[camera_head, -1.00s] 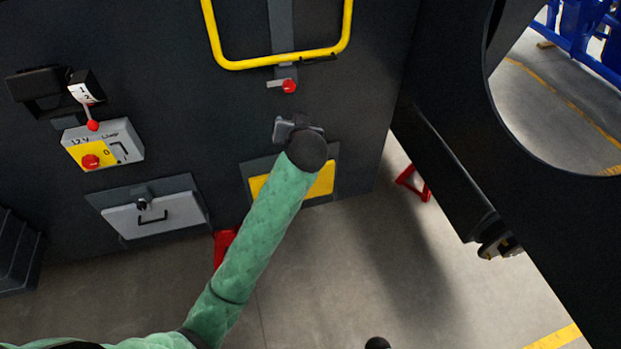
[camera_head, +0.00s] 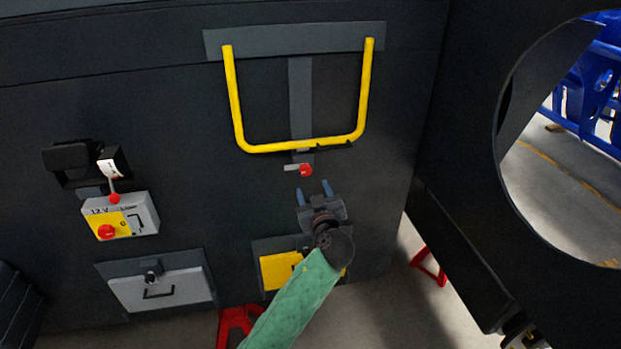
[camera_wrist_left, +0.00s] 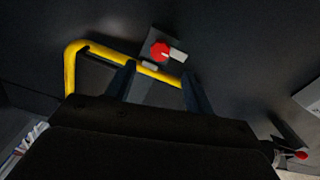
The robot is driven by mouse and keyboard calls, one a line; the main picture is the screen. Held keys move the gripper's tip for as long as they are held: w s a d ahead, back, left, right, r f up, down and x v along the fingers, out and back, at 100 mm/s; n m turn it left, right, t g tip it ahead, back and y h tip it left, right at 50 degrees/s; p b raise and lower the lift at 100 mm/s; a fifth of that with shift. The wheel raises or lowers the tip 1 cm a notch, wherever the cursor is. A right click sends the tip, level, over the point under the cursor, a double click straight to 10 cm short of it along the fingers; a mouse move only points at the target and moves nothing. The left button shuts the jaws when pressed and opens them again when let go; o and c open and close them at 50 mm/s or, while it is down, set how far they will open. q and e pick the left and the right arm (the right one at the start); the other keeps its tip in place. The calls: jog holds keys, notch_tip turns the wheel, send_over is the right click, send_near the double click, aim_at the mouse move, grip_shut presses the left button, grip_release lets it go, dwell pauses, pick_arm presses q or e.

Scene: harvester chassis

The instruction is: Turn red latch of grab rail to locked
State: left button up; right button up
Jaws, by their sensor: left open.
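The yellow U-shaped grab rail (camera_head: 300,144) hangs on the dark chassis panel in the head view, and its bar also shows in the left wrist view (camera_wrist_left: 70,72). The red latch (camera_head: 306,170) sits on a grey plate just below the rail's lower bar, with a light tab pointing left in the head view. In the left wrist view the red latch (camera_wrist_left: 160,51) lies beyond and between the fingers, apart from them. My left gripper (camera_head: 314,189) is open and empty, just below the latch, fingers pointing up toward it. My right gripper is not in view.
Left on the panel is a grey and yellow switch box (camera_head: 146,212) with red knobs. A grey drawer-like cover (camera_head: 180,288) is below it. A yellow plate (camera_head: 278,270) is behind my left arm. A dark panel with a round opening (camera_head: 470,200) stands at the right.

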aim_at(306, 172)
pick_arm(q)
jog(key=p+x, duration=0.4)
jog(key=x, duration=0.3)
jog(key=shift+p, duration=0.3)
jog(key=shift+w+a+f, duration=0.1)
jog(key=shift+w, duration=0.25)
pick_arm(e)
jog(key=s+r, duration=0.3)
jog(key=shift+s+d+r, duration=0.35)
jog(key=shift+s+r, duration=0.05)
pick_arm(q)
jog(key=shift+c, duration=0.3)
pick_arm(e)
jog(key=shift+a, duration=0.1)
